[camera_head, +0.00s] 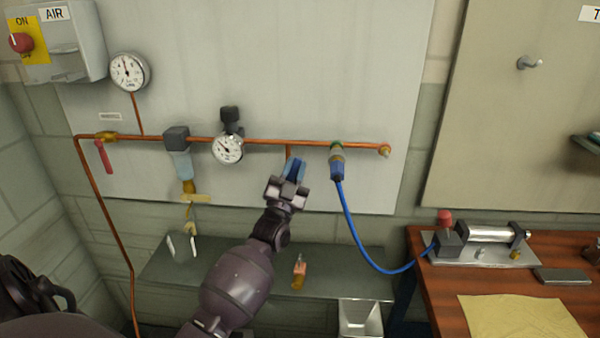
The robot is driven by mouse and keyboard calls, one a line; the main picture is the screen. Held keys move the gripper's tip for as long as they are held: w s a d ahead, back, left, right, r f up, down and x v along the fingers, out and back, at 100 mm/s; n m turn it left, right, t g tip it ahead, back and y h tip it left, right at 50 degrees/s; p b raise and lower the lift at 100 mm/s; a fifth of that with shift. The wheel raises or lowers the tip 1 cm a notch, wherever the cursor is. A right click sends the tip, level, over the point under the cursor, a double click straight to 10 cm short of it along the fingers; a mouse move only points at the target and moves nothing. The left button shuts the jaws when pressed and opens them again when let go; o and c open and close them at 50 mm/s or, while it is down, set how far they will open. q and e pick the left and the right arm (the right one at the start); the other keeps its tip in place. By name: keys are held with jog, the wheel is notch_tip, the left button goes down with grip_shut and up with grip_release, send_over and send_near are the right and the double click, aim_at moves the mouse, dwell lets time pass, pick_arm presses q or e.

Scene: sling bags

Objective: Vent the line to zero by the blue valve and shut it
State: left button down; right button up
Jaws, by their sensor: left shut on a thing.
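A copper air line (265,141) runs across the wall panel. A short branch (288,152) drops from it to the blue valve handle (293,168), which is mostly hidden by my gripper. My left gripper (291,173) reaches up from below and is shut on the blue handle; the handle's exact angle is hard to tell. A round gauge (127,72) at upper left has its needle near upright. A second gauge (228,149) on the regulator has its needle toward the upper left. Their numbers are too small to read. My right gripper is not in view.
A red-handled valve (104,157) hangs at the line's left. A blue hose (352,232) runs from a coupling (337,161), right of my gripper, to a cylinder (490,234) on the wooden bench (440,290). A grey shelf (335,285) and white bin (360,318) lie below.

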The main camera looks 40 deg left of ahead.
pick_arm(q)
jog(key=n+y, duration=0.3)
jog(key=a+n+g+y, duration=0.1)
jog(key=n+y, duration=0.1)
jog(key=shift+s, duration=0.25)
jog(key=shift+s+a+r+n+g+y, duration=0.1)
jog(key=shift+n+g+y, duration=0.15)
jog(key=shift+n+y, duration=0.45)
jog(key=shift+s+a+f+n+g+y, duration=0.1)
jog(key=shift+n+g+y, duration=0.1)
jog(key=shift+n+y, duration=0.5)
jog(key=shift+s+a+r+n+g+y, duration=0.1)
jog(key=shift+n+g+y, duration=0.25)
jog(key=shift+n, duration=0.55)
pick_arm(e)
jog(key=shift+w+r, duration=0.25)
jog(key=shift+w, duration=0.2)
pick_arm(q)
jog(key=shift+n+y, duration=0.25)
jog(key=shift+n, duration=0.05)
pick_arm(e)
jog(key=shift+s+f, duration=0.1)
pick_arm(q)
jog(key=c, duration=1)
grip_release()
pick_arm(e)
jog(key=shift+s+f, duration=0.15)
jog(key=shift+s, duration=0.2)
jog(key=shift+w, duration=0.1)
